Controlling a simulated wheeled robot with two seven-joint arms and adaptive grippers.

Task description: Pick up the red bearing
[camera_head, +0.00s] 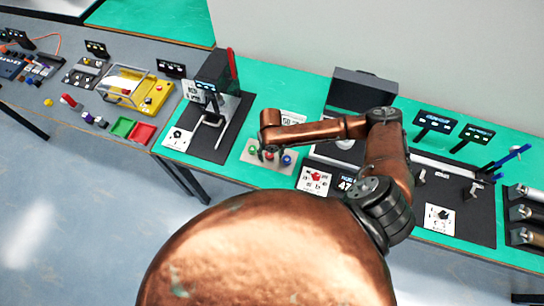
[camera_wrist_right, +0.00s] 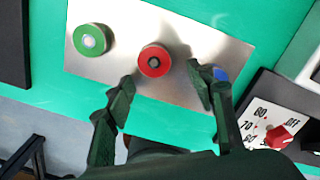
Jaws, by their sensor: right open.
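The red bearing (camera_wrist_right: 154,60) stands on a silver metal plate (camera_wrist_right: 120,70), between a green bearing (camera_wrist_right: 90,40) and a blue bearing (camera_wrist_right: 221,74). In the head view the red bearing (camera_head: 269,155) is small and close under my right gripper (camera_head: 264,151). In the right wrist view my right gripper (camera_wrist_right: 162,80) is open and empty, its dark fingers apart. The red bearing lies just past the fingertips, between their lines. The right finger partly hides the blue bearing. I cannot tell the height of the fingertips above the plate. My left gripper is out of view.
A dial card with a red knob (camera_wrist_right: 278,137) lies right of the plate. In the head view a dark machine (camera_head: 216,85) stands left of the plate on the green table (camera_head: 275,90). Red and green trays (camera_head: 142,133) sit farther left.

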